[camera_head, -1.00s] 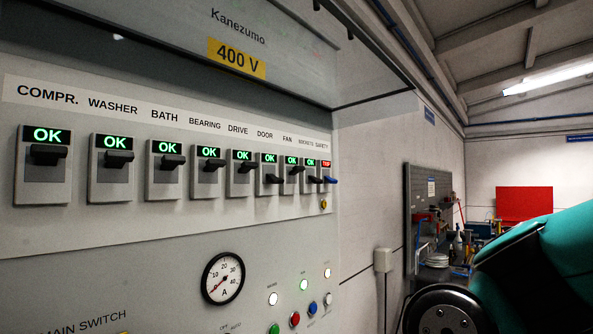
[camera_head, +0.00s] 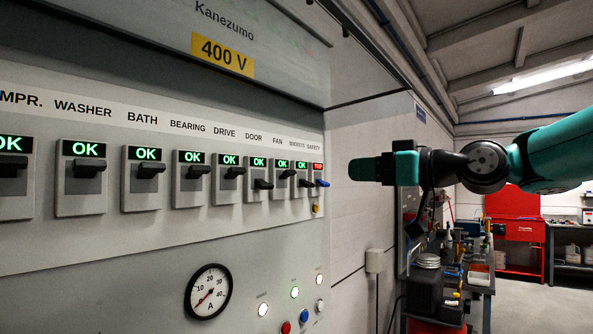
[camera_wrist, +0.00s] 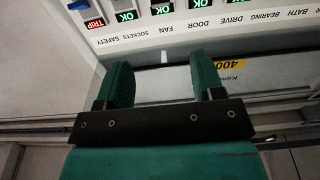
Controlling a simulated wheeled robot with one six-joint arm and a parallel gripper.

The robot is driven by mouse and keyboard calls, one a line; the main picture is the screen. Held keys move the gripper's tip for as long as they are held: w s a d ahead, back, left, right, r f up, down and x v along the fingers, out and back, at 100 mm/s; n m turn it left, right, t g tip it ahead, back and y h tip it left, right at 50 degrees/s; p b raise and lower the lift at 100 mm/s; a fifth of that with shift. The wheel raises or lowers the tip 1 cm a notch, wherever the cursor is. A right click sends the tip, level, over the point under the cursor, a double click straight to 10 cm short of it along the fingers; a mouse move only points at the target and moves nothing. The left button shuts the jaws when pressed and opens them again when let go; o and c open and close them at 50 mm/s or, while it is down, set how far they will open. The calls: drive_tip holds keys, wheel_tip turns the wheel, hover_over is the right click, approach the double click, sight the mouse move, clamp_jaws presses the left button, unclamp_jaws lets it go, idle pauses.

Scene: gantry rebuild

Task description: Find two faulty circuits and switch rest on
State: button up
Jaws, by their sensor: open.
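A grey switch panel (camera_head: 100,240) fills the left of the head view. Its breaker row runs from COMPR. to SAFETY. The WASHER (camera_head: 87,168), BATH (camera_head: 150,171), BEARING (camera_head: 197,171), DRIVE (camera_head: 234,172) and FAN (camera_head: 287,173) levers sit high, with green OK displays. The DOOR lever (camera_head: 263,184) and SOCKETS lever (camera_head: 305,183) sit lower, also under OK. The SAFETY breaker's blue lever (camera_head: 322,183) is under a red TRIP display (camera_head: 318,167). My gripper (camera_head: 362,169) is open and empty, right of the panel. The wrist view shows its two teal fingers apart (camera_wrist: 162,80), with the labels upside down beyond.
An ammeter (camera_head: 208,291) and several lamps and buttons are on the lower panel. A raised cover (camera_head: 270,60) overhangs the breaker row. A wall box (camera_head: 374,261), a cluttered workbench (camera_head: 440,275) and a red cabinet (camera_head: 515,230) stand to the right. Space before the panel looks clear.

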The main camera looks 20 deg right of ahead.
sight(293, 173)
drive_tip(key=p+x, duration=0.7)
drive_tip(key=x, duration=0.8)
drive_tip(key=shift+w+a+p, duration=0.1)
drive_tip(key=shift+p, duration=0.25)
drive_tip(key=shift+w+a+f, duration=0.1)
drive_tip(key=shift+w+a, duration=0.2)
drive_tip(key=shift+w, duration=0.05)
drive_tip(key=c, duration=0.9)
